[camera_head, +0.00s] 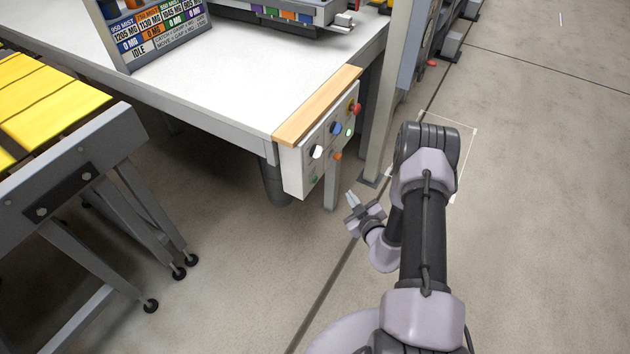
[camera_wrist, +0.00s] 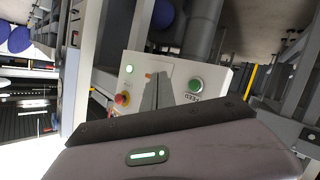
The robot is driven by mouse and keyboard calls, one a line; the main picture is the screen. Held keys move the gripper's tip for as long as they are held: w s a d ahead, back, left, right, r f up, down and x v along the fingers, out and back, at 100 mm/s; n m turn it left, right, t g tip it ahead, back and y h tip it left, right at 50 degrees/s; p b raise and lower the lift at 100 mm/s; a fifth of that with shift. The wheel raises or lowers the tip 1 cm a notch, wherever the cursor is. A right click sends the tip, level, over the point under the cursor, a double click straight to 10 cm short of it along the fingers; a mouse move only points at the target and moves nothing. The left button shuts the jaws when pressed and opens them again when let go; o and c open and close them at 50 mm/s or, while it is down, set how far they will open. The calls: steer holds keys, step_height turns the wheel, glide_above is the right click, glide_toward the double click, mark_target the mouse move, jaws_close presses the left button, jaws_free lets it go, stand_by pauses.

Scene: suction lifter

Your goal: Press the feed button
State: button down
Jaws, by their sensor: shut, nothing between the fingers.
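The control panel (camera_head: 300,172) hangs at the white table's front corner, with several knobs and buttons on its face.
A red knob (camera_head: 355,108), a blue one (camera_head: 336,128), a white one (camera_head: 317,152), a lit green button (camera_head: 349,131) and an orange one (camera_head: 338,156) share the panel. A grey post (camera_head: 385,120) stands right of it.

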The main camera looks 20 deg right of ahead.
mark_target(315, 180)
steer(key=w+a, duration=0.5)
steer(key=w, duration=0.2)
steer(key=shift+a, duration=0.25)
stand_by(2.0)
steer(key=shift+w+a, duration=0.25)
steer(key=shift+w, duration=0.1)
